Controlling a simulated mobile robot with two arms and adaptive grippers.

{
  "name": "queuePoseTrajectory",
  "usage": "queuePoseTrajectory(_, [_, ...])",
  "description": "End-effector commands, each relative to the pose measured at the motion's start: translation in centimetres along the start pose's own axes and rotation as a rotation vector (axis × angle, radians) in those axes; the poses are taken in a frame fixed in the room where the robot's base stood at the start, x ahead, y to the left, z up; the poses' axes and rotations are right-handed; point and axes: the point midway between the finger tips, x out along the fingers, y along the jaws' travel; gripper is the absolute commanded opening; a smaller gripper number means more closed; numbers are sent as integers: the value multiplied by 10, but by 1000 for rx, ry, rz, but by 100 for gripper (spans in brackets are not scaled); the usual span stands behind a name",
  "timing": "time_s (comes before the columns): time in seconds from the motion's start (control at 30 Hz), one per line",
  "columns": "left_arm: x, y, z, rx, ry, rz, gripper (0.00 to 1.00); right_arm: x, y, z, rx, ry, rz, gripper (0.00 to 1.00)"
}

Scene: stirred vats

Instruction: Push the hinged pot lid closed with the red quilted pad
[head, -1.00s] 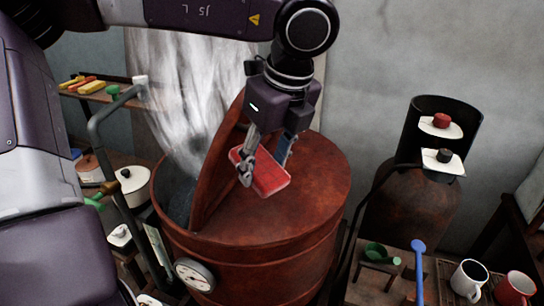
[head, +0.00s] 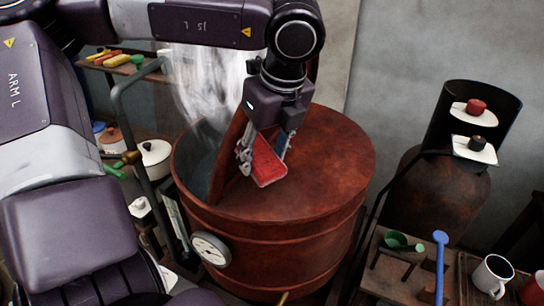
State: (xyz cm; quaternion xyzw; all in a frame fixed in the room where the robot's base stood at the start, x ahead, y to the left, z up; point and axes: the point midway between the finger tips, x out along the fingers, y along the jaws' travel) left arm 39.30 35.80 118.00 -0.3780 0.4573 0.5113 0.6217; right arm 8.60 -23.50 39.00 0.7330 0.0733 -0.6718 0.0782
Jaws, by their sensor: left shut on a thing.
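The big rust-red pot (head: 270,245) stands in the middle of the head view. Its hinged lid flap (head: 226,155) is raised and tilted over the left part of the top, with the dark opening to its left. White steam rises from there. My left gripper (head: 263,154) is shut on the red quilted pad (head: 268,166), to the right of the flap and above the fixed top. The pad's left side overlaps the flap in the picture; I cannot tell whether they touch. The gripper hides the flap's upper part. My right gripper is not in view.
A round gauge (head: 210,249) sits on the pot's front. At left are a shelf with coloured blocks (head: 117,60) and a white pot (head: 155,157). At right are a dark cylinder rack (head: 513,107), a blue ladle (head: 440,237), a green scoop (head: 397,241) and a white mug (head: 492,273).

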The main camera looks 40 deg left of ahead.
Motion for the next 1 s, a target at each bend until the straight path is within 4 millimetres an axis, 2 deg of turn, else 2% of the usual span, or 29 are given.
queuePoseTrajectory(0.5, [2, 2, 4, -1, -1, 0, 30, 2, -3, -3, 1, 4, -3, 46])
queuePoseTrajectory(1.0, [12, 14, 23, -2, 0, 1, 30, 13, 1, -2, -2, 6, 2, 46])
